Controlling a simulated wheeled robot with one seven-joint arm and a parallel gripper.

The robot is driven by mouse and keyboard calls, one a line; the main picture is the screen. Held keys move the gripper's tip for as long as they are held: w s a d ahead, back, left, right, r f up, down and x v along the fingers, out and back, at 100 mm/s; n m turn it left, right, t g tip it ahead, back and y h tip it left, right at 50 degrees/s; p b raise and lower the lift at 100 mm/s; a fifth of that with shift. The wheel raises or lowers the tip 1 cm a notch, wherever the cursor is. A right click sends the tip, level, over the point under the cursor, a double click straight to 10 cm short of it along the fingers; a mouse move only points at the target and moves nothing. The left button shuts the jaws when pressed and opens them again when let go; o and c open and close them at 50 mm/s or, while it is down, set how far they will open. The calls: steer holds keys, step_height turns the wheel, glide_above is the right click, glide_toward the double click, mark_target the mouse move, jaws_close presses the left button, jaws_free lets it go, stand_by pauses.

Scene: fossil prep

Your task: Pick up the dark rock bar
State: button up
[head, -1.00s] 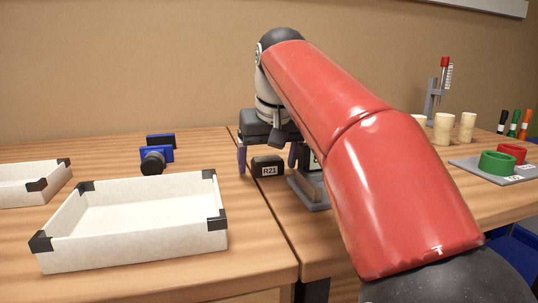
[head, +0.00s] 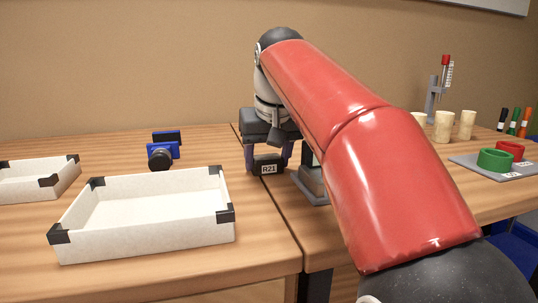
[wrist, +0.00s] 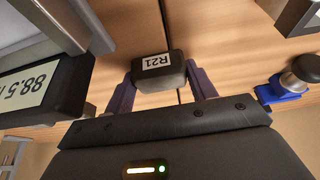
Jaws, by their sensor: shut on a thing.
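The dark rock bar (head: 267,167) carries a white R21 label and is near the seam between two wooden tables in the head view. It also shows in the wrist view (wrist: 172,76), between the two purple-grey fingers. My gripper (head: 267,159) points down over it, one finger on each side, shut on the bar. In the wrist view my gripper (wrist: 160,76) holds it by its two ends. I cannot tell whether the bar is clear of the tabletop.
A grey scale (head: 314,190) stands close right of the bar; its display (wrist: 38,90) reads 88.5 in the wrist view. A white tray (head: 150,237) with black corners is front left, another tray (head: 30,190) beyond it. A blue holder (head: 175,150) stands behind. Cups (head: 443,127) are far right.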

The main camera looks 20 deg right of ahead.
steer(key=o, duration=1.1)
steer(key=shift+o, duration=0.2)
steer(key=p+v, duration=0.2)
steer(key=v, duration=0.5)
steer(key=shift+s+r, duration=0.2)
steer(key=shift+r, duration=0.15)
